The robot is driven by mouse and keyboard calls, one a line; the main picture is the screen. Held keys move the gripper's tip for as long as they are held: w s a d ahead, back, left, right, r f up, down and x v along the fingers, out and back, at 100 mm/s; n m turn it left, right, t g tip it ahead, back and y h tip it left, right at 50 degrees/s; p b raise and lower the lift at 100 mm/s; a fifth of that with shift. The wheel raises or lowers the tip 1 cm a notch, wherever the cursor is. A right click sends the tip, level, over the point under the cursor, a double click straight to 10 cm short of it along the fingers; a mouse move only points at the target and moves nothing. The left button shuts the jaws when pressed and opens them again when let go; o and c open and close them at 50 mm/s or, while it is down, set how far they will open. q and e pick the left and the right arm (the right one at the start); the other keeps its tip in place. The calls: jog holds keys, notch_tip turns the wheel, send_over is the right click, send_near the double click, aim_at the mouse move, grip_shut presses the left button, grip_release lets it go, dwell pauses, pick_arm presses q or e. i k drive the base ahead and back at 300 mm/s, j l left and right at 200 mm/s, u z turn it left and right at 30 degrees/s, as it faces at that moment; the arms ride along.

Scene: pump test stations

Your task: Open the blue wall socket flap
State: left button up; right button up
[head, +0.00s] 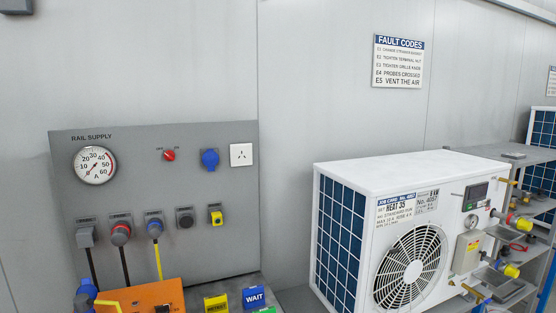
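The blue wall socket (210,159) is on the grey rail supply panel (150,190), between a red rotary switch (169,155) and a white outlet (241,154). It is small in the head view. Its flap appears to lie shut over the front, but the detail is too small to be sure. Neither of my grippers is in view.
An orange box (150,297) and a blue WAIT sign (253,297) stand at the bottom. A white heat pump (400,170) stands right.

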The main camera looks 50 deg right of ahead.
aim_at(210, 159)
jog(key=z, duration=1.3)
jog(key=j+z, duration=0.2)
jog(key=z, duration=0.15)
jog(key=j+z, duration=0.15)
jog(key=z, duration=0.15)
